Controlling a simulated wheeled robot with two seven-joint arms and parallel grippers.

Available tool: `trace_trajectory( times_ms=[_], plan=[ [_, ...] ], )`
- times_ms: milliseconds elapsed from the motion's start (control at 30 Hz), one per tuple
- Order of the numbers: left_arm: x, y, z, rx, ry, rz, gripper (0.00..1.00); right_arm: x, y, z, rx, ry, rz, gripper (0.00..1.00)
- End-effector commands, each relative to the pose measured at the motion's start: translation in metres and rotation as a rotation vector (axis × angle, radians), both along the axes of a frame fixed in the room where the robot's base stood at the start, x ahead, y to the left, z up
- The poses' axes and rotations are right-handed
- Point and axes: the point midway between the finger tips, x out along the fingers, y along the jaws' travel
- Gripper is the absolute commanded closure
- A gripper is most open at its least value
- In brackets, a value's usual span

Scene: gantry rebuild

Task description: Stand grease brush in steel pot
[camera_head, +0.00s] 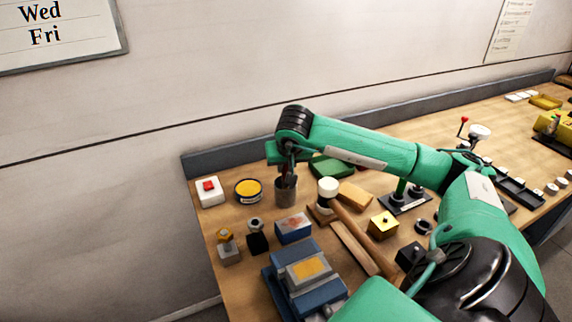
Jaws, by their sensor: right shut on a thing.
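The steel pot (286,192) is a small grey cylinder standing upright near the back left of the bench. My right gripper (288,172) points down directly over the pot's mouth. It is shut on the grease brush (287,181), a thin dark shape that shows only in part between the jaws and the pot rim. The lower end of the brush is hidden, and I cannot tell whether it touches the pot's bottom. My left gripper is not in view.
A yellow round tin (248,190) and a white box with a red button (209,191) stand left of the pot. A green tray (332,167) and a white-topped cylinder (328,188) are to its right. A blue vise-like block (305,281) is in front.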

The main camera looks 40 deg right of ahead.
Motion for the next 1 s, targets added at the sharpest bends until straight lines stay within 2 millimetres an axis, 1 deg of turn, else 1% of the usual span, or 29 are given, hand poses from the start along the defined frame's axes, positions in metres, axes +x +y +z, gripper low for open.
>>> trace_trajectory(
  times_ms=[167, 200, 300, 567, 667, 767, 867, 1000],
  plan=[
    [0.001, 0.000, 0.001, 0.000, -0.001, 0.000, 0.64, 0.000, 0.000, 0.001, 0.000, 0.000, 0.000, 1.00],
    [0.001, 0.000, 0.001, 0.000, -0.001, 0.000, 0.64, 0.000, 0.000, 0.001, -0.001, -0.001, 0.000, 0.73],
    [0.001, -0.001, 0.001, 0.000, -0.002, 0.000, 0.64, 0.000, 0.000, 0.001, 0.000, 0.000, 0.000, 0.55],
    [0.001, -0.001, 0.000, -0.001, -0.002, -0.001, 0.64, 0.000, 0.000, 0.001, 0.001, 0.000, 0.000, 0.55],
    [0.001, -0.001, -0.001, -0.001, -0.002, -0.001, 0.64, -0.001, 0.001, 0.005, 0.000, -0.002, 0.000, 0.55],
    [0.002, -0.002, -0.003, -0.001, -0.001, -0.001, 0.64, -0.005, 0.004, 0.015, 0.001, -0.005, 0.001, 0.55],
    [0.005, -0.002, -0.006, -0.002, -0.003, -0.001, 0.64, -0.013, 0.009, 0.032, -0.001, -0.006, 0.001, 0.55],
    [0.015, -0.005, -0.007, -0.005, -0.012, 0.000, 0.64, -0.026, 0.017, 0.061, 0.001, -0.007, 0.002, 0.55]
  ],
)
